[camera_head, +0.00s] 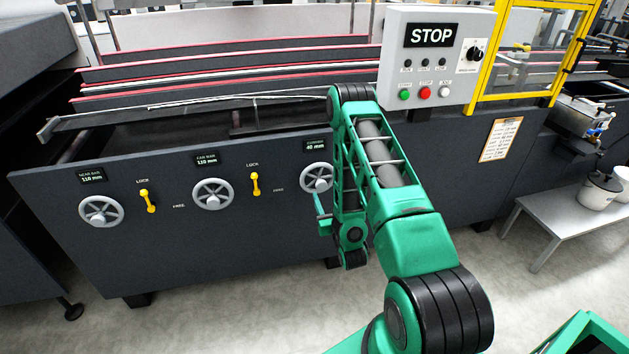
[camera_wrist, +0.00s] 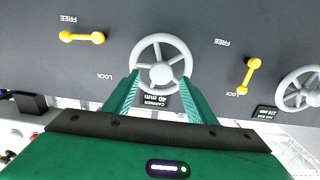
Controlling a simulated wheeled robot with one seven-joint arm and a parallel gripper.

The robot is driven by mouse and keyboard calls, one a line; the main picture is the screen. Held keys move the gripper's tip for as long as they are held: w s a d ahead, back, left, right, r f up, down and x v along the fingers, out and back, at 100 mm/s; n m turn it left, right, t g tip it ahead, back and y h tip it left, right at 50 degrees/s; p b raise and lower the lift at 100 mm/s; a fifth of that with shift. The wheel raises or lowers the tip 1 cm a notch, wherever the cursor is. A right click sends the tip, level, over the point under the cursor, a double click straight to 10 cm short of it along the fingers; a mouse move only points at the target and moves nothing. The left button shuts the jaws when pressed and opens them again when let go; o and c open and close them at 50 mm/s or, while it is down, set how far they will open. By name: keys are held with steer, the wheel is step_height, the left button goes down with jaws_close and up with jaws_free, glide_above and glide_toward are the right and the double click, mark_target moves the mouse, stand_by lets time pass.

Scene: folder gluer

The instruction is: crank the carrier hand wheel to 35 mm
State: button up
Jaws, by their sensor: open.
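The carrier hand wheel (camera_head: 316,177) is a grey spoked wheel on the dark machine front, partly hidden by my arm in the head view. In the wrist view the wheel (camera_wrist: 161,62) appears upside down and nearly whole. Its display (camera_head: 316,146) reads 40 mm, as does the display in the wrist view (camera_wrist: 156,100). My gripper (camera_wrist: 160,77) is open, its green fingers reaching to either side of the wheel's display-side rim. I cannot tell whether they touch it. A yellow lever (camera_wrist: 82,37) beside this wheel lies sideways, its outer end near FREE.
The far bar wheel (camera_head: 213,194) and near bar wheel (camera_head: 101,212) are left on the panel, with upright yellow levers (camera_head: 255,184) (camera_head: 149,200) beside them. A STOP control box (camera_head: 432,58) stands above my arm. A side table (camera_head: 570,212) stands at right.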

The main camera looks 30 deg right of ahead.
mark_target(319, 179)
steer(key=x, duration=1)
steer(key=shift+w, duration=0.35)
jaws_close()
